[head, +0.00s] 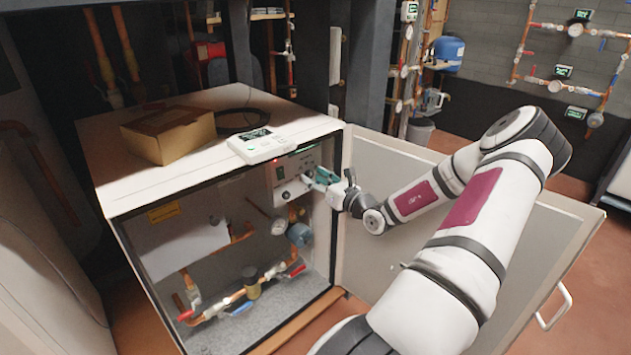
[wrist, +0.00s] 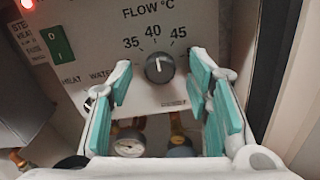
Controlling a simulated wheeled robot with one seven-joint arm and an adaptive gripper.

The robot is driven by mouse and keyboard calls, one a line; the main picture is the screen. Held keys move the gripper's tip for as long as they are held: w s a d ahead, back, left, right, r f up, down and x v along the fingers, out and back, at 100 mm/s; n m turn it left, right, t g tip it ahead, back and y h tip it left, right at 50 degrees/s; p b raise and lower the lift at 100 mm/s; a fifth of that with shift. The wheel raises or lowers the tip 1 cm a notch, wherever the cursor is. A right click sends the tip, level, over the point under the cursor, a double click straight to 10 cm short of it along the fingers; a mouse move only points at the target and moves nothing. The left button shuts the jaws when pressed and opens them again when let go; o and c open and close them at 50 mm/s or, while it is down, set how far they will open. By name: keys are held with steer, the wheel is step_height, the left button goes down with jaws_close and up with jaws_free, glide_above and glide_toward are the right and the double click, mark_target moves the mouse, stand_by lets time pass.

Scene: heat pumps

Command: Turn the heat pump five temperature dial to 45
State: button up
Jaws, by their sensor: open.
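The temperature dial (wrist: 159,68) is a dark round knob on a pale panel in the wrist view, under "FLOW °C" and the marks 35, 40 and 45. Its light pointer line points up, close to the 40 mark. My gripper (wrist: 160,85) is open, with teal pads to the left and right of the dial. I cannot tell whether either pad touches it. In the head view my gripper (head: 315,181) is at the control panel (head: 290,172) inside the open cabinet, and it hides the dial there.
The open cabinet door (head: 465,240) stands right of the cabinet, behind my arm. A cardboard box (head: 168,134) and a white control unit (head: 262,144) rest on the cabinet top. Pipes and valves (head: 245,292) fill the lower cabinet. The wrist view shows a green switch (wrist: 57,43) on the left.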

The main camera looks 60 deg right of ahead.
jaws_close()
steer(key=shift+r+m+p, duration=0.15)
steer(key=shift+m+p, duration=0.25)
steer(key=shift+p, duration=0.55)
steer(key=m+p, duration=0.1)
steer(key=p, duration=0.2)
steer(key=shift+r+m, duration=0.1)
steer(key=shift+m, duration=0.3)
steer(key=m+p, duration=0.2)
steer(key=p, duration=0.2)
steer(key=shift+m, duration=0.4)
steer(key=shift+f+m+p, duration=0.2)
steer(key=shift+m+p, duration=0.9)
steer(key=shift+p, duration=0.1)
steer(key=shift+f, duration=0.1)
